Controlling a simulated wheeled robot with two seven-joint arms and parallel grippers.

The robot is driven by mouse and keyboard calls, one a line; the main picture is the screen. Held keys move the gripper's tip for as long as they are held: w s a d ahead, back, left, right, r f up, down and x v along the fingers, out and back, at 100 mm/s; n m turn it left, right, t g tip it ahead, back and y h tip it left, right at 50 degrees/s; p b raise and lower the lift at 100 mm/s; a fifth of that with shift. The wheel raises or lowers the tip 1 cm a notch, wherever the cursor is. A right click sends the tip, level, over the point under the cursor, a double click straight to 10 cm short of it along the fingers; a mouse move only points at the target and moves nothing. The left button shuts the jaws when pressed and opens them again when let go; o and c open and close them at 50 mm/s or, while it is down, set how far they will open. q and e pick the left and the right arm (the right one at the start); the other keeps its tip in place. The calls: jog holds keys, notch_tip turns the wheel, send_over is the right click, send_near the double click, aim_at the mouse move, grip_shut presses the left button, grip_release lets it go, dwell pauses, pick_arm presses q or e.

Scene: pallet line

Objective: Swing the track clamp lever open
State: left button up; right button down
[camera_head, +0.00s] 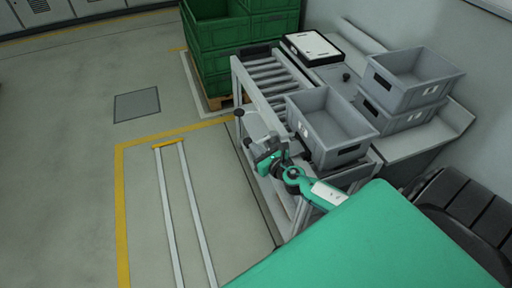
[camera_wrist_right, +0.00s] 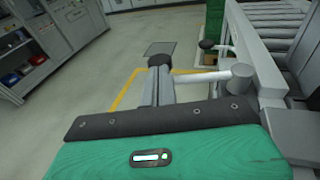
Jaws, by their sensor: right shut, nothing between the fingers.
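A pale lever bar (camera_wrist_right: 205,76) runs sideways from a grey round hub (camera_wrist_right: 242,75) on the side of the conveyor frame. A dark knob (camera_wrist_right: 160,60) shows at its left end, right at the tips of my right gripper (camera_wrist_right: 158,84). The fingers are shut with nothing between them. They look close against the lever's end; whether they touch it I cannot tell. In the head view my right gripper (camera_head: 266,157) is beside the conveyor's near left corner, and the dark knob (camera_head: 247,141) shows just left of it. My left gripper is out of view.
A second dark knob (camera_wrist_right: 206,44) stands farther along the frame. The roller conveyor (camera_head: 268,78) carries a grey bin (camera_head: 329,145); more grey bins (camera_head: 402,112) stand at right. Green crates (camera_head: 214,62) are behind. Floor rails (camera_head: 171,205) lie to the left, with open floor around.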

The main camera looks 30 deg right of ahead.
jog(key=shift+w, duration=0.1)
dwell(0.3)
jog(key=h+p, duration=0.1)
jog(key=w+m+h+p, duration=0.1)
jog(key=w+a+m+h+p, duration=0.1)
jog(key=shift+r, duration=0.3)
jog(key=w+d+m+g+h, duration=0.1)
jog(key=w+m+g+h, duration=0.2)
jog(key=w+m+h, duration=0.3)
jog(key=shift+w+f+h, duration=0.2)
jog(key=shift+w+h, duration=0.55)
jog(key=shift+h, duration=0.25)
jog(key=shift+w+d+r, duration=0.1)
jog(key=shift+r, duration=0.05)
